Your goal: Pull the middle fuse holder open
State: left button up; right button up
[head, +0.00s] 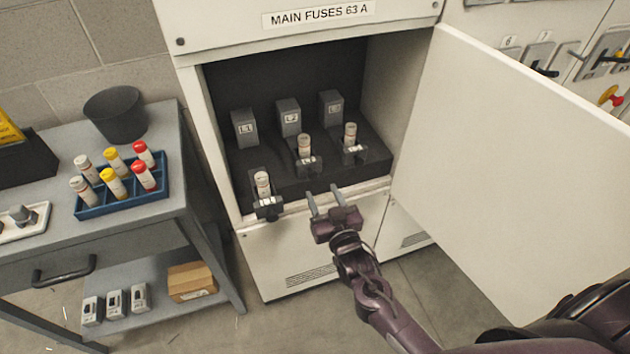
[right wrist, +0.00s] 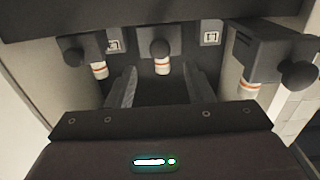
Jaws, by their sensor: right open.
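The middle fuse holder (head: 309,163), in line with the L2 block (head: 289,118), has a dark grip and a pale fuse (head: 304,147) standing in it. In the right wrist view its knob (right wrist: 160,48) shows at top centre. The right holder (head: 354,152) sits about as far in. The left holder (head: 268,207) stands clearly farther out; it looms large at the right of the wrist view (right wrist: 275,55). My right gripper (head: 322,189) is open and empty, in front of the middle holder and apart from it. My left gripper is out of view.
The open cabinet door (head: 510,150) stands right of my right arm. The cabinet's side wall bounds the opening at left. A grey workbench (head: 150,225) at left bears a blue fuse tray (head: 122,208), a dark bin (head: 116,115) and a shelf with a cardboard box (head: 192,281).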

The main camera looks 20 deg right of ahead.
aim_at(314, 176)
jog(key=w, duration=0.5)
jog(key=shift+w, duration=0.35)
jog(key=shift+s+p, duration=0.1)
jog(key=shift+p, duration=0.2)
grip_shut()
